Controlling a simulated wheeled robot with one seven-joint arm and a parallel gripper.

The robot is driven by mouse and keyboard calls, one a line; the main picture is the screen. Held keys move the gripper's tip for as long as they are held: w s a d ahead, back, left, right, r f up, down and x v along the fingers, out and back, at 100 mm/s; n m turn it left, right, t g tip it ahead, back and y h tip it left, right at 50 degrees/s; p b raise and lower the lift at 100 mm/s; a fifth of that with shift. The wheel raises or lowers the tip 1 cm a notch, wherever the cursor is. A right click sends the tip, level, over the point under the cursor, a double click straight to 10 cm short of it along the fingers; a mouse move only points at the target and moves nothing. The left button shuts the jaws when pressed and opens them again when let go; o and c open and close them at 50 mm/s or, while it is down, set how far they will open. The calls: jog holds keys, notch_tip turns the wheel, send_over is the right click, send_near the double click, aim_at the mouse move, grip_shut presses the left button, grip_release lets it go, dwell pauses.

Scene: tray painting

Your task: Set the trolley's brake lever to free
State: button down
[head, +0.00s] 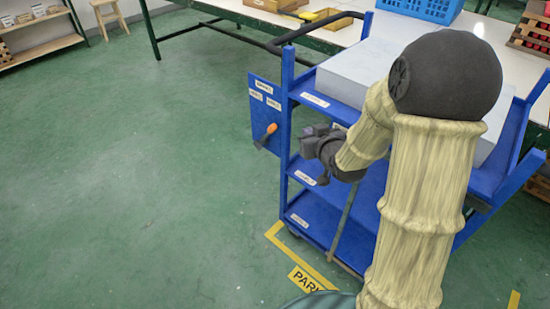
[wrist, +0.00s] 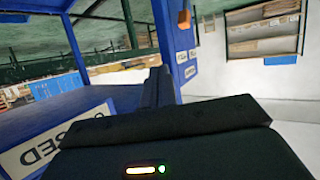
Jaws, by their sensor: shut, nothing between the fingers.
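The blue trolley (head: 318,205) stands at the right with several shelves. A blue panel (head: 257,97) with small white labels hangs on its left end. The brake lever (head: 267,134), with an orange handle, sits low on this panel and slants up to the right. Its orange end (wrist: 184,18) also shows at the top of the wrist view. My gripper (head: 312,137) is right of the lever, beside the trolley's corner post, apart from the lever. In the wrist view the fingers (wrist: 157,88) are shut and empty. The label words on the panel are too small to read.
A pale grey block (head: 343,75) lies on the trolley's top. A worktable (head: 230,12) with a blue crate (head: 420,8) stands behind. Yellow floor tape (head: 285,245) marks the floor by the trolley. The green floor left of the panel is clear.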

notch_tip(320, 180, down, 20)
jog(key=w+a+n+t+y+b, duration=0.1)
jog(key=t+y+b, duration=0.6)
jog(key=b, duration=1.9)
jog(key=shift+w+a+f+n+y, duration=0.25)
jog(key=shift+a+n+y, duration=0.15)
jog(key=shift+a+y, duration=0.5)
jog(key=shift+d, duration=0.15)
jog(key=shift+r, duration=0.1)
jog(key=p, duration=0.7)
send_near(268, 135)
jog(key=x, duration=0.6)
jog(key=shift+w+d+r, duration=0.15)
jog(key=shift+w+r, duration=0.15)
jog(key=shift+r, duration=0.1)
jog(key=shift+d, duration=0.1)
